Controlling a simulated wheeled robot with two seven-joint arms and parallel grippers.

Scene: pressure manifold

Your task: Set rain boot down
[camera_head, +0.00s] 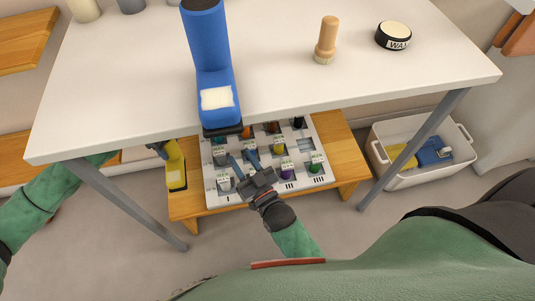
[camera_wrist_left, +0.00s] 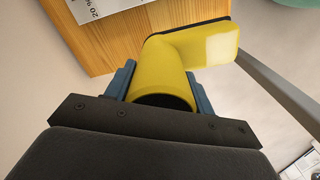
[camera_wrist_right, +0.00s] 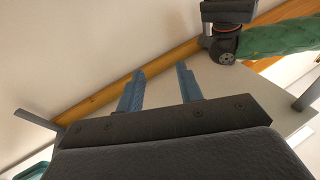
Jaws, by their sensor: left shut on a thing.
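A yellow rain boot (camera_head: 175,170) with a pale toe patch is in my left gripper (camera_head: 158,150), under the table's front left. In the left wrist view the fingers (camera_wrist_left: 160,85) are shut around the shaft of the yellow boot (camera_wrist_left: 185,55), its toe pointing right. The boot overlaps the left end of the low wooden bench (camera_head: 185,205); I cannot tell whether it touches it. A blue rain boot (camera_head: 210,50) stands on the white table at its front edge. My right gripper (camera_head: 243,157) is open and empty above the manifold board; its fingers also show apart in the right wrist view (camera_wrist_right: 158,85).
The manifold board (camera_head: 212,198) with several coloured knobs lies on the bench under the white table (camera_head: 120,90). A white bin (camera_head: 410,178) and table legs (camera_head: 130,205) flank the bench.

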